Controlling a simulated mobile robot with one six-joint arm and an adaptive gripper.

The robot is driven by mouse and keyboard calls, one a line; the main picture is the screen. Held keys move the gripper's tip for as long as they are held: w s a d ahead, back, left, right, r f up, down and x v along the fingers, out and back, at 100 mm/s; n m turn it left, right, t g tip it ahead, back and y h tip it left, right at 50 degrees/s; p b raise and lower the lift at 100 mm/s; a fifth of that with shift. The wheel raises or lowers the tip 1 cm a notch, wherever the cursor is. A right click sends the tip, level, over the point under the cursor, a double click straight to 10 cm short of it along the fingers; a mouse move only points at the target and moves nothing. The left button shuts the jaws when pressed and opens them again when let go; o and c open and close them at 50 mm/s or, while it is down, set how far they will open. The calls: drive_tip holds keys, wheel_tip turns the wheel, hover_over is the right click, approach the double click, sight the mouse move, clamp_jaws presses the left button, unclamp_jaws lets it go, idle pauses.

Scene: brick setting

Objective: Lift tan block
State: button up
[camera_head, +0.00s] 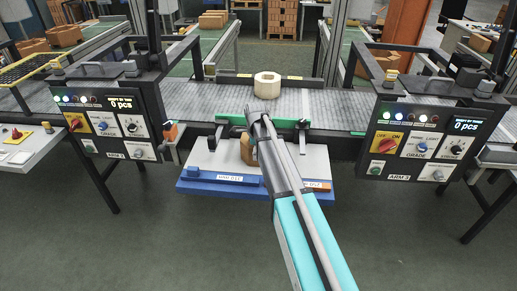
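A pale tan block (267,84) with cut corners and a dark hole or recess in its top sits on the grey conveyor. A darker tan-brown block (248,154) stands on the light grey platform (215,164) in front of the conveyor, partly hidden by my arm. My gripper (254,124) is at the far end of my arm, just above and beside the darker block and in front of the pale one. Its fingers are too small and covered to tell whether they are open or touching the block.
Control panels (113,122) and (417,139) flank the platform left and right. A green rail (300,123) runs along the conveyor's near edge. The platform has a blue front edge (222,188) with labels. Pallets and brown stacks stand far behind. The grey floor in front is clear.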

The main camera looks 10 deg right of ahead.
idle(0.3)
clamp_jaws()
idle(0.3)
drive_tip(key=shift+r, duration=0.2)
wheel_tip(320, 180, up, 3)
drive_tip(key=p, duration=0.3)
drive_tip(key=shift+f, duration=0.15)
drive_tip(key=s+d+r+p, duration=0.2)
drive_tip(key=s+r+p, duration=0.8)
drive_tip(key=s, duration=0.3)
drive_tip(key=shift+s+d, duration=0.2)
drive_tip(key=shift+s, duration=0.2)
idle(0.4)
